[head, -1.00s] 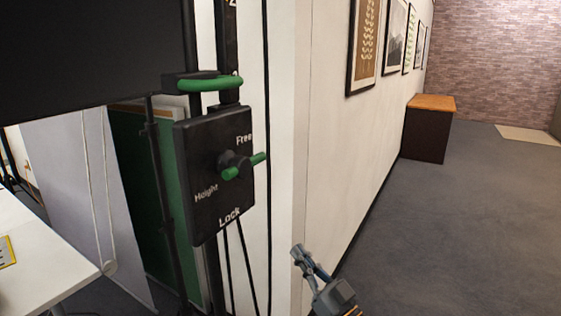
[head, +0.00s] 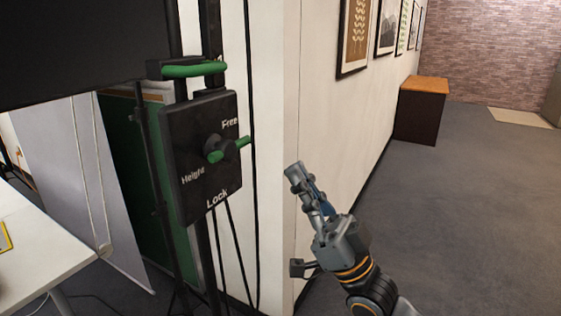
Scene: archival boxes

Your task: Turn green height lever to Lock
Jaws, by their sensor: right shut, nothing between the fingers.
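The green height lever (head: 229,150) sits on a black panel (head: 199,180) marked Free, Height and Lock. The lever's right end points up and right, just below the word Free; Lock is printed at the panel's bottom. My right gripper (head: 294,170) is shut and empty, to the right of the panel and a little lower in the picture. It is apart from the lever. My left gripper is not in view.
A white table (head: 40,250) is at the left. A white wall (head: 330,130) with framed pictures runs back on the right. Grey floor (head: 460,230) is open at the right.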

